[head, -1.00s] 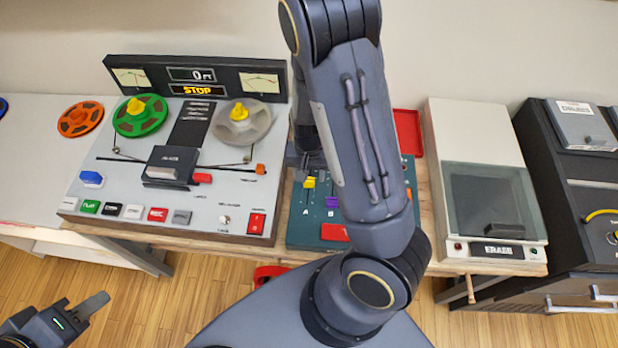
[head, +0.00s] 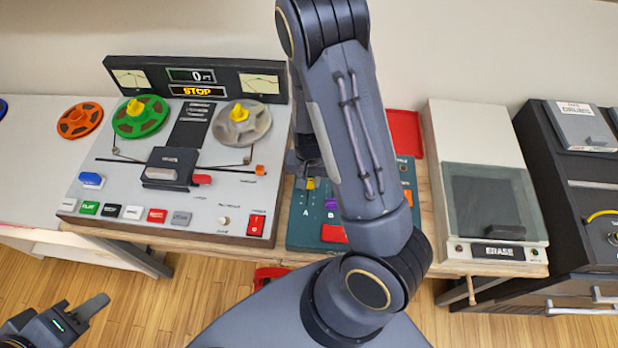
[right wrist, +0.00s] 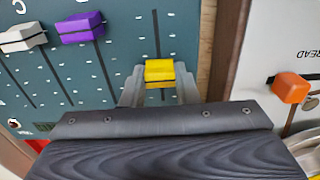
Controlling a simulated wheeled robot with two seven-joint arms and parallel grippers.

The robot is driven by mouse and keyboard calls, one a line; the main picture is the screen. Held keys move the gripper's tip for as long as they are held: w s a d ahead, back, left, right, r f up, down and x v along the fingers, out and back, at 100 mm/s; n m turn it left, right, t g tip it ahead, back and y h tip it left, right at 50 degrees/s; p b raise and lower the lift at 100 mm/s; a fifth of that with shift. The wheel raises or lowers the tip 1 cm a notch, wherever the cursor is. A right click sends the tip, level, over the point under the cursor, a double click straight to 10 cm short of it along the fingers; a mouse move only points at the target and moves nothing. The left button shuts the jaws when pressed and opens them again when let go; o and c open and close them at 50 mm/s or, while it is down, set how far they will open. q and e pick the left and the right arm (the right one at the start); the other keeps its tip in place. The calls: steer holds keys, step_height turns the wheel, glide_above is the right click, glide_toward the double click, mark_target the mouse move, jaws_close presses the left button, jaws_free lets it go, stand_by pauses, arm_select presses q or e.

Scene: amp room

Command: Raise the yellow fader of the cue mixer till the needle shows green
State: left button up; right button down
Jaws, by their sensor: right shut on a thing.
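The cue mixer (head: 303,228) is a teal panel, mostly behind my right arm in the head view. Its yellow fader (right wrist: 160,71) sits between the two fingers of my right gripper (right wrist: 160,90), which is shut on it. In the head view only a bit of the yellow fader (head: 310,184) shows under the right gripper (head: 305,170). A purple fader (right wrist: 80,27) and a white fader (right wrist: 22,37) stand beside it. I cannot see the mixer's needle. My left gripper (head: 78,309) is open and empty at the lower left, over the floor.
A tape machine (head: 206,215) with a green and a grey reel stands left of the mixer. Its orange knob (right wrist: 290,87) is near my right gripper. A red tray (head: 405,135) lies behind the mixer, and an eraser box (head: 477,135) stands to its right.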

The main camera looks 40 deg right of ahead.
mark_target(309, 183)
steer(key=shift+s+a, duration=0.3)
steer(key=shift+s, duration=0.05)
steer(key=c, duration=1.1)
jaws_free()
steer(key=shift+r+p, duration=0.65)
steer(key=shift+r, duration=3.25)
steer(key=shift+r, duration=0.1)
